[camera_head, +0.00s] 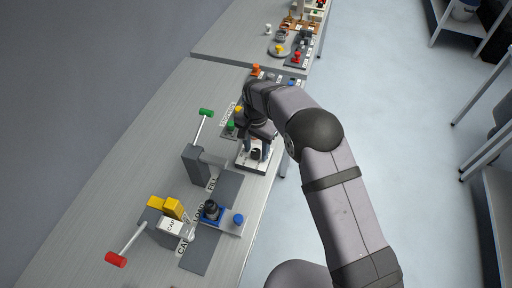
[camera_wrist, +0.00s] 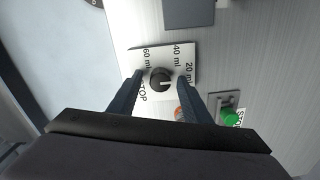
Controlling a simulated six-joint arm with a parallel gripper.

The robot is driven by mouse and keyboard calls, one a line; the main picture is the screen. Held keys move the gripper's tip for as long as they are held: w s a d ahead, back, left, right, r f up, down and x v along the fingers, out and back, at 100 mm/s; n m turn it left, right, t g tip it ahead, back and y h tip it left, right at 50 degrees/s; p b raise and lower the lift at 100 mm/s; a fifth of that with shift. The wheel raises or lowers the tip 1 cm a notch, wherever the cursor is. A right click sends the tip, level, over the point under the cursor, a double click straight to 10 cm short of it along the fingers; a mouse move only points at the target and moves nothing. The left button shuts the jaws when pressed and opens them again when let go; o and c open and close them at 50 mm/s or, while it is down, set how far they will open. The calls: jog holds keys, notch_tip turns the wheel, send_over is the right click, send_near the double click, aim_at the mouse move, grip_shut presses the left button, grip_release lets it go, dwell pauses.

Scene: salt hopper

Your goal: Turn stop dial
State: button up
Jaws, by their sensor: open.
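The stop dial is a round black knob (camera_wrist: 160,80) on a white plate (camera_wrist: 133,60) marked 60 ml, 40 ml, 20 ml and STOP. In the wrist view my gripper (camera_wrist: 160,75) is open, with one dark finger on each side of the knob. I cannot tell whether the fingers touch it. In the head view my gripper (camera_head: 256,147) points down over the plate (camera_head: 251,168) at the table's right edge. The knob (camera_head: 255,155) shows dark there between the fingers. The setting of its pointer is too small to read.
A green button (camera_wrist: 230,117) labelled STOP or similar is right of the dial. In the head view, a grey post with a green-handled lever (camera_head: 206,112), a red-handled lever (camera_head: 117,259) and a blue fixture with a dark cylinder (camera_head: 211,211) stand nearer. The table's left side is clear.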

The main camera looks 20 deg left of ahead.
jog(key=c, duration=1)
jog(key=shift+c, duration=0.2)
jog(key=shift+n, duration=0.4)
jog(key=n+b, duration=0.1)
jog(key=n, duration=0.2)
jog(key=shift+n+b, duration=0.4)
jog(key=n+b, duration=0.1)
jog(key=n, duration=0.4)
jog(key=shift+n, duration=0.3)
jog(key=n, duration=0.7)
jog(key=shift+b, duration=0.3)
jog(key=n, duration=0.6)
jog(key=shift+r+n, duration=0.1)
jog(key=shift+n, duration=0.2)
